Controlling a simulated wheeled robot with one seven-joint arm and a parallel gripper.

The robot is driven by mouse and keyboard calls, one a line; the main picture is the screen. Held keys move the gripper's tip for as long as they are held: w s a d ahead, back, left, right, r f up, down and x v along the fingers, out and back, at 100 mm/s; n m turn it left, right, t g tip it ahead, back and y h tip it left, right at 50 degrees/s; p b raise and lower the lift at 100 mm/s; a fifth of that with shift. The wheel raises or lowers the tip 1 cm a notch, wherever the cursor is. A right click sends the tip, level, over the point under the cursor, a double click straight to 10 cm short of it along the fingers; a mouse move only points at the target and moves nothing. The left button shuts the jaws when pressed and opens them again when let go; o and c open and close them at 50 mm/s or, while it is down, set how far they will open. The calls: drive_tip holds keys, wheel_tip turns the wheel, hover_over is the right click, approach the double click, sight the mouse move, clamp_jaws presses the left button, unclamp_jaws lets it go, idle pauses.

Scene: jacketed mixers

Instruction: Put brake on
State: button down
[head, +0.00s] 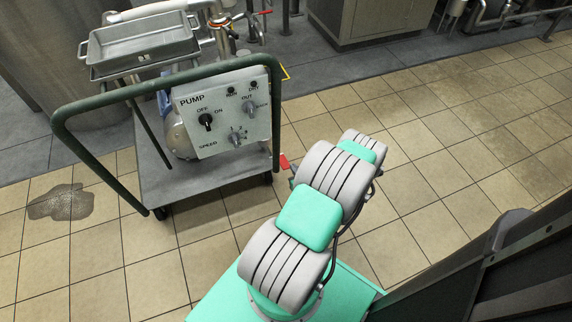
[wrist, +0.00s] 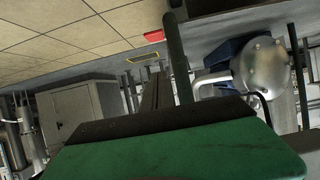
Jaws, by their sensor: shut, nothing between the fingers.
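The pump cart (head: 152,180) stands left of my arm in the head view, with a dark green handle frame (head: 62,140). A small red pedal (head: 284,162), which looks like the brake, sticks out low at the cart's right corner beside a wheel (head: 267,178). The red pedal also shows in the wrist view (wrist: 154,37), beyond the fingertips and apart from them. Whether it is up or pressed I cannot tell. My gripper (wrist: 157,78) is shut and empty, its dark fingers together. In the head view my arm hides it.
The pump panel (head: 222,112) with knobs faces me, and a metal tray (head: 140,45) sits on the cart's top. A red valve handle (head: 263,12) is at the back. Grey cabinets (head: 382,18) stand behind. Tiled floor (head: 450,130) is clear to the right; a wet patch (head: 62,202) lies left.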

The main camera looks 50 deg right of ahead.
drive_tip(key=b, duration=0.4)
hover_over(286, 168)
drive_tip(key=w, duration=0.1)
drive_tip(key=f, duration=0.3)
drive_tip(key=d+f, duration=0.1)
drive_tip(key=f, duration=0.2)
drive_tip(key=s+f, duration=0.1)
drive_tip(key=shift+a+f+b, duration=0.2)
drive_tip(key=shift+f+b, duration=0.15)
drive_tip(key=shift+a+f, duration=0.1)
drive_tip(key=shift+f, duration=0.2)
drive_tip(key=shift+f, duration=0.1)
